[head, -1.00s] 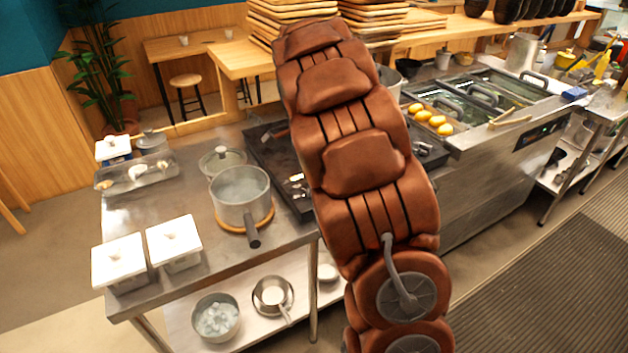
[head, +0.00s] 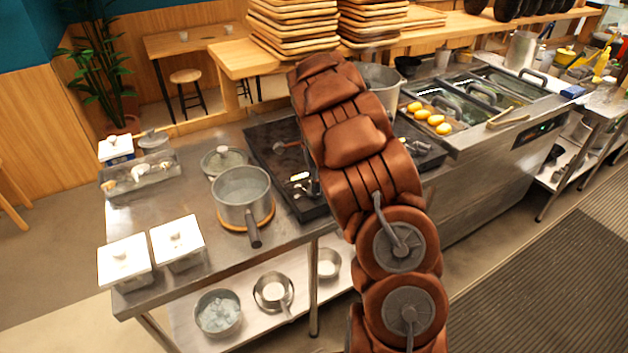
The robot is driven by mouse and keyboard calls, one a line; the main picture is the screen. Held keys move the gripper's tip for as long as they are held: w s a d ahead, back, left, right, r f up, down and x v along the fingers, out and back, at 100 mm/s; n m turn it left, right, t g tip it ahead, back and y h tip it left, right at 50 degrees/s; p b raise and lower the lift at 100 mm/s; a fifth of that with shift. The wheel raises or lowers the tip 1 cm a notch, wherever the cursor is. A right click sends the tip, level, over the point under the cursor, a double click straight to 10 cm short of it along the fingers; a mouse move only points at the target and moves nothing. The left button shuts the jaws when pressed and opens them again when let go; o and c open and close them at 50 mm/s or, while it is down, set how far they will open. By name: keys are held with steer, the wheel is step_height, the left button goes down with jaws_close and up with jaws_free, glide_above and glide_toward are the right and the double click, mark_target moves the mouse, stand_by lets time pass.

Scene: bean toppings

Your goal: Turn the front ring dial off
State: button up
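The black stove (head: 262,150) is set into the steel counter, and my brown arm crosses over its middle. Small bright marks (head: 299,178) show on the stove's front left part beside my arm. I cannot make out the front ring dial for certain or read its setting. My gripper is not visible; the arm's far end points toward the stove and back counter and hides what is behind it. A small reddish-brown piece (head: 289,146) shows at the arm's left edge over the stove; I cannot tell what it is.
A grey pot (head: 241,193) stands on a wooden ring left of the stove, its handle toward me. White-lidded containers (head: 178,237) sit at the counter's front left. A large pot (head: 382,82) stands behind the arm. Stacked wooden trays (head: 292,25) are at the back.

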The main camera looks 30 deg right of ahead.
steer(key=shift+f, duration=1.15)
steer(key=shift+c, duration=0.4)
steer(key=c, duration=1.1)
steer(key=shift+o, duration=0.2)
